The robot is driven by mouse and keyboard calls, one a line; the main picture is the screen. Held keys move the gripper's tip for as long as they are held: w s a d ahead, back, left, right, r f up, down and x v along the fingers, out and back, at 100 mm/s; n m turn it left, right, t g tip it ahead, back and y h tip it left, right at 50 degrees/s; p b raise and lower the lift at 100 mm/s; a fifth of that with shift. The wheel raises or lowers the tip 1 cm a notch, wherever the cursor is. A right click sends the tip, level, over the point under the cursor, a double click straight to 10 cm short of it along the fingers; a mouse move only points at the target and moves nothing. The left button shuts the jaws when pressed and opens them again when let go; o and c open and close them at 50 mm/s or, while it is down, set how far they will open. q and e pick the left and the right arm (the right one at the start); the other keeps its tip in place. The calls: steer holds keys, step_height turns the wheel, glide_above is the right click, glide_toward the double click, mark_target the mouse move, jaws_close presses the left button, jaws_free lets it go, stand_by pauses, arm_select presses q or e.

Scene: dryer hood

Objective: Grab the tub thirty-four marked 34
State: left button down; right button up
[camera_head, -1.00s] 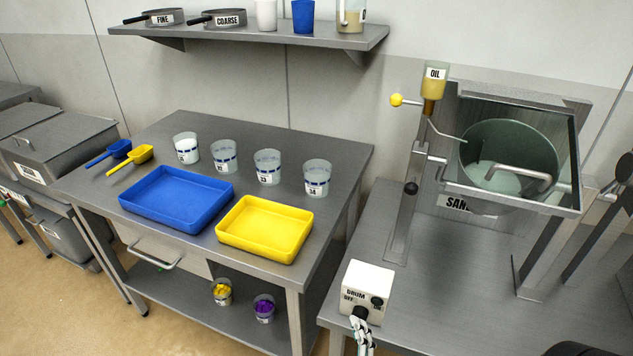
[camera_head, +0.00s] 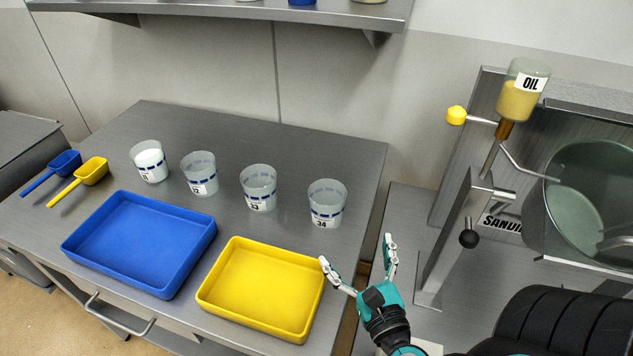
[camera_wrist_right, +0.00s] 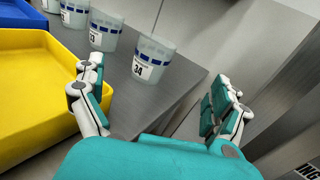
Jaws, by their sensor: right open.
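Tub 34 (camera_head: 327,203) is a clear cup with a blue dashed band and a "34" label. It stands upright at the right end of a row of tubs on the steel table. It also shows in the right wrist view (camera_wrist_right: 151,60), ahead of the fingers. My right gripper (camera_head: 357,252) is open and empty, in front of the tub and a little to its right, apart from it. In the right wrist view its fingers (camera_wrist_right: 160,98) are spread wide. My left gripper is not in view.
Tub 33 (camera_head: 258,188) stands left of tub 34, with two more tubs beyond it. A yellow tray (camera_head: 262,328) lies close left of my right gripper, and a blue tray (camera_head: 140,285) beside it. The drum machine (camera_head: 470,215) with an oil cup (camera_head: 522,92) stands on the right.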

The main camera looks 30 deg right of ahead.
mark_target(327, 191)
steer(key=shift+w+d+r+p, duration=0.2)
steer(key=shift+w+p, duration=0.15)
steer(key=shift+w, duration=0.2)
steer(key=shift+w+d+r+p, duration=0.1)
steer(key=shift+w+r+p, duration=0.05)
steer(key=shift+w+p, duration=0.3)
steer(key=p+x, duration=0.4)
steer(key=x, duration=0.6)
steer(key=shift+w+f+p, duration=0.15)
steer(key=shift+f+p, duration=0.05)
steer(key=shift+p, duration=0.1)
steer(key=shift+w, duration=0.35)
steer(key=p+x, duration=0.1)
steer(key=x, duration=0.2)
steer(key=shift+w+f, duration=0.15)
steer(key=shift+w, duration=0.25)
steer(key=shift+w+d+f, duration=0.1)
steer(key=shift+w, duration=0.2)
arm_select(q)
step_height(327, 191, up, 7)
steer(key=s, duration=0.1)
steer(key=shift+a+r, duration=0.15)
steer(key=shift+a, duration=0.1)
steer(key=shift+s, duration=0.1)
